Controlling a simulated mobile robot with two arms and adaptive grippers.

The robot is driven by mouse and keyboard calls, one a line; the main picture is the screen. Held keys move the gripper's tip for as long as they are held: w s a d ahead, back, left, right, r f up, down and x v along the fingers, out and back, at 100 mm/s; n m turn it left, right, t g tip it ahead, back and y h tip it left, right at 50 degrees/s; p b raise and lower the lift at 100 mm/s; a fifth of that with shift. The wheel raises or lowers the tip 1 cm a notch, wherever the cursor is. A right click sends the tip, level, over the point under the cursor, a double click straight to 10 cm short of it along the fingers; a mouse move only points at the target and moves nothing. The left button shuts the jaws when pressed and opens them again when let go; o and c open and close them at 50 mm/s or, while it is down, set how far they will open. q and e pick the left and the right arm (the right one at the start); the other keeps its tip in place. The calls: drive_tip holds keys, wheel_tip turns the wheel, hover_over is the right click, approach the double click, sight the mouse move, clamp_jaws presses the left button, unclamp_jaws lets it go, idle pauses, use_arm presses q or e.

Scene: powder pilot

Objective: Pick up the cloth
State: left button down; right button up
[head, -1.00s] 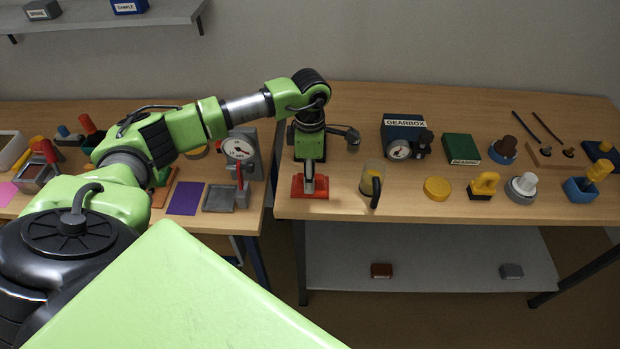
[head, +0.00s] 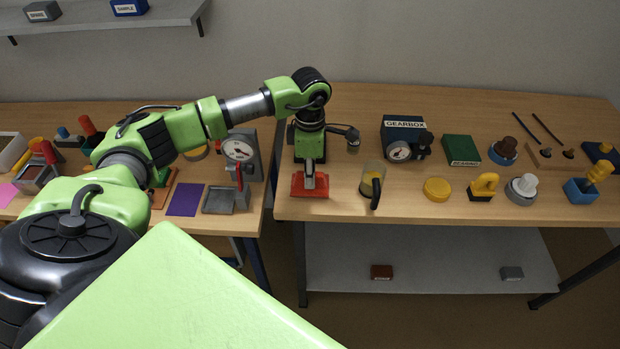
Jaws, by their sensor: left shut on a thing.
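The red cloth (head: 318,191) is a small flat red piece near the front left edge of the right table. My left gripper (head: 309,181) points straight down at it from above. Its grey fingers are shut on the cloth, which shows on both sides of them. I cannot tell whether the cloth is clear of the table top. My right gripper is not in view.
A clear jug (head: 372,178) with a black handle stands close to the right of the cloth. A yellow disc (head: 437,188) and a blue gearbox (head: 404,134) are further right. A gauge (head: 238,150) stands on the left table, across a gap.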

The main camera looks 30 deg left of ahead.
use_arm(q)
drive_tip(key=s+d+r+b, duration=0.5)
drive_tip(key=s+d+r, duration=0.3)
drive_tip(key=s+r, duration=0.3)
drive_tip(key=shift+s+d+r+b, duration=0.2)
drive_tip(key=shift+r+b, duration=0.15)
drive_tip(key=shift+r, duration=0.05)
drive_tip(key=c, duration=2.8)
unclamp_jaws()
drive_tip(key=shift+w, duration=0.1)
